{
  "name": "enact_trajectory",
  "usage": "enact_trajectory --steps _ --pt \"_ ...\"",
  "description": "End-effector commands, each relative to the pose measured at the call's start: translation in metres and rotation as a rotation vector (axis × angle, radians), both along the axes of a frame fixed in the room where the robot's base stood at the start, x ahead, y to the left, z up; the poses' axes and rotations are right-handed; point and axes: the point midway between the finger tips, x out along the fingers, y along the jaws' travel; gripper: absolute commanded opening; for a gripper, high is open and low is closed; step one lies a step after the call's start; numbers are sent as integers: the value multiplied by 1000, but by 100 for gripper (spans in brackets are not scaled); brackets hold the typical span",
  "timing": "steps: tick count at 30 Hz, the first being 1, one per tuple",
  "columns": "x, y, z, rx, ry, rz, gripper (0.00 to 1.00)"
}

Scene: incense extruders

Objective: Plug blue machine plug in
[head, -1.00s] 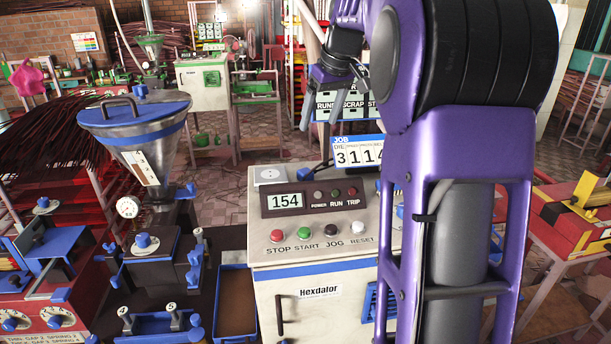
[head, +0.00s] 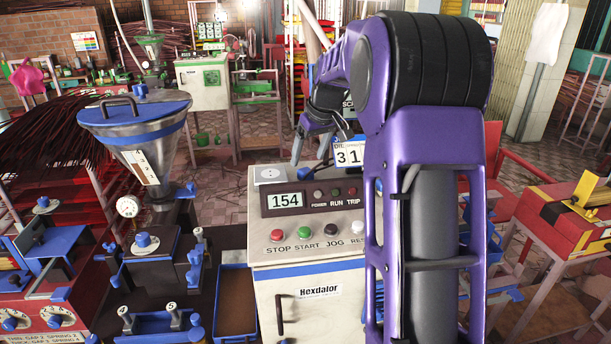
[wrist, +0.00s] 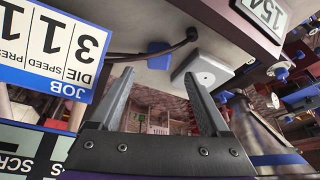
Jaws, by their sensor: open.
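The blue plug (wrist: 158,50), with a black cable (wrist: 165,52) running from it, lies on the top of the pale machine cabinet (head: 335,285) in the wrist view. A square white socket box (wrist: 204,72) sits beside it and also shows at the cabinet's top left corner in the head view (head: 270,176). My gripper (wrist: 158,82) is open and empty, its fingertips just short of the plug, with the plug between their lines.
A JOB number sign (head: 347,153) stands close to my gripper at the cabinet's back edge. The cabinet's front has a 154 display (head: 286,201) and several buttons. A metal hopper (head: 150,150) with a blue lid stands left. Red frames (head: 575,215) stand right.

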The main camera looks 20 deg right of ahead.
Motion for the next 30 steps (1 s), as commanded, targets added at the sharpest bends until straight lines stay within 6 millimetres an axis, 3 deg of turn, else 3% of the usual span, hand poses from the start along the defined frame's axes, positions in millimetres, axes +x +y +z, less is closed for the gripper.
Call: enact_trajectory --steps 4,12,25,30 --pt "2 0 -9 1 2 -1 80" --pt "13 1 -45 1 2 0 80" --pt "15 1 -50 0 0 0 80" --pt "15 1 -50 0 0 0 49"
